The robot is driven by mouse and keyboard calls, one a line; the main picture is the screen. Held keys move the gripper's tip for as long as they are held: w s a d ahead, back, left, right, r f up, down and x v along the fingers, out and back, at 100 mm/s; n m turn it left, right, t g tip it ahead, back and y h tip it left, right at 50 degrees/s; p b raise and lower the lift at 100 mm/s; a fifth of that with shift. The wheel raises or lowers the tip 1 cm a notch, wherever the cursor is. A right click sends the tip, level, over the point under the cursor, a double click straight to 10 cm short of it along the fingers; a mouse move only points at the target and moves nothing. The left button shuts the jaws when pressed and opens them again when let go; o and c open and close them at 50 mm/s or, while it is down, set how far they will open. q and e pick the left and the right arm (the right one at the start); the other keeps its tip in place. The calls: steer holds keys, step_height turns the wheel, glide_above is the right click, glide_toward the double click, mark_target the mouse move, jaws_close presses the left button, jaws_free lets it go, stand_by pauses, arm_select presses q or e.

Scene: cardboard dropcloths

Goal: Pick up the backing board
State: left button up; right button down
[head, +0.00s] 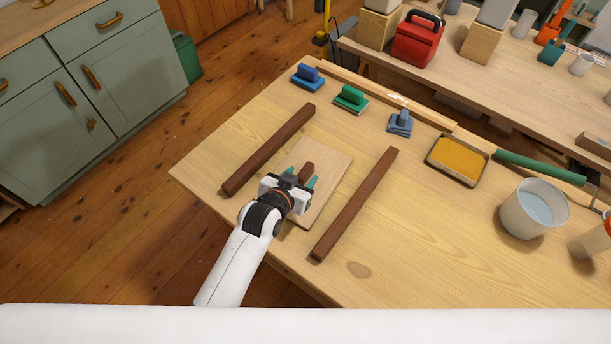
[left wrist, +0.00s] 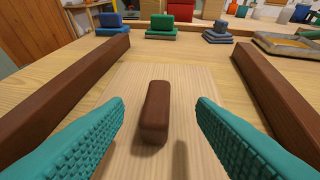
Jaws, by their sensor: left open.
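The backing board (head: 331,164) is a thin pale wooden board with a dark brown block handle (head: 308,169) on top. It lies flat on the table between two long dark brown bars. My left gripper (head: 302,180) is over the board. Its teal fingers are open, one on each side of the brown handle. In the left wrist view the handle (left wrist: 155,112) stands between the fingers with a gap on both sides, and the board (left wrist: 195,80) spreads beneath. In the head view the gripper hides part of the board. My right gripper is not in view.
The left bar (head: 268,150) and right bar (head: 355,204) flank the board. Blue (head: 307,76), green (head: 350,98) and grey-blue (head: 400,122) handled blocks stand behind. A tray of orange material (head: 457,159) and a white bucket (head: 532,209) are at right. The front right tabletop is clear.

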mark_target(304, 173)
arm_select(q)
steer(key=x, duration=0.4)
steer(key=shift+w+f, duration=0.2)
steer(key=shift+w, duration=0.1)
jaws_close()
